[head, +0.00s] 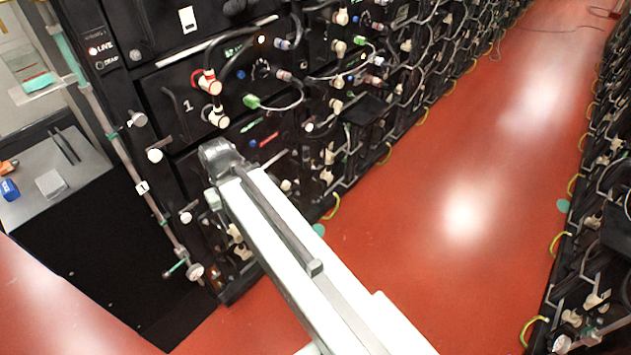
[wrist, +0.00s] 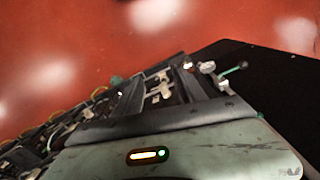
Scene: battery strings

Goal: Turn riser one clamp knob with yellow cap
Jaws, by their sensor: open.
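Riser one is the thin upright pipe (head: 118,140) with a white "1" tag (head: 142,187), left of the black battery rack in the head view. Pale round knobs sit along it: an upper knob (head: 138,118), a middle knob (head: 154,155) and a lower knob (head: 185,217). I cannot make out a yellow cap on any of them. My gripper (wrist: 160,74) shows in the wrist view with its two dark fingers apart and nothing held. In the head view my arm's end is right of the riser, apart from its knobs, and the fingers are hard to make out.
The black battery rack (head: 190,100) with cables and red, green and blue connectors stands close beside my arm. A green lever (head: 175,268) and a round fitting (head: 195,270) are at the riser's foot. A grey bench (head: 90,175) is left. The red aisle floor (head: 430,230) is clear.

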